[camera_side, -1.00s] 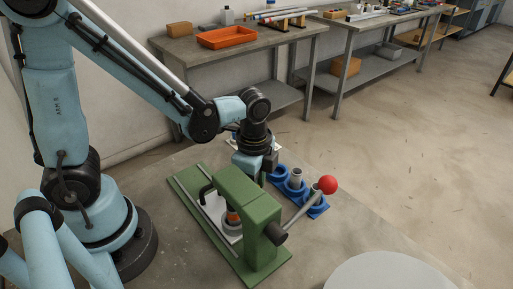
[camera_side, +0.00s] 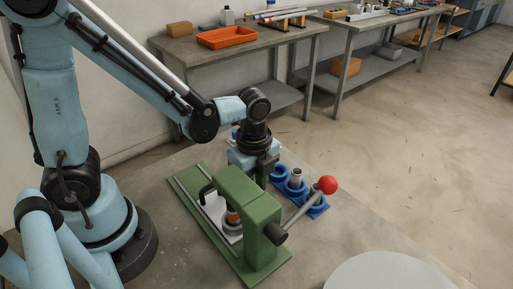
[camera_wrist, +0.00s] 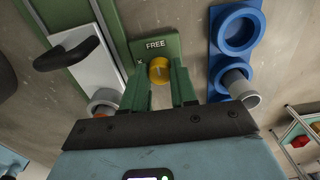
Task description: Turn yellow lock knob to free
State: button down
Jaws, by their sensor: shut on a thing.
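The yellow lock knob (camera_wrist: 159,70) shows in the wrist view on a green plate, below the printed word FREE (camera_wrist: 155,44). My gripper (camera_wrist: 161,75) is shut on the knob, with a green finger on each side of it. In the side view, my gripper (camera_side: 255,158) is behind the green press frame (camera_side: 250,215), which hides the knob and the fingertips there. A small mark is on the plate left of the knob; I cannot tell which way the knob points.
A lever with a red ball (camera_side: 327,185) sticks out right of the press. A blue holder (camera_side: 293,183) with round cups and a grey cylinder (camera_wrist: 240,86) stands beside it. A black handle (camera_wrist: 67,54) is on the pale slide at left in the wrist view.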

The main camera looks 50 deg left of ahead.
jog(key=c, duration=0.9)
grip_release()
jog(key=shift+r, duration=6.05)
jog(key=a+n+t, duration=0.2)
jog(key=n, duration=0.4)
jog(key=a+n+t, duration=0.2)
jog(key=n, duration=0.4)
jog(key=a+n+t, duration=0.2)
jog(key=n+t, duration=0.1)
jog(key=n, duration=0.3)
jog(key=shift+s+a+f, duration=0.2)
jog(key=shift+a+f, duration=0.1)
jog(key=shift+a, duration=0.05)
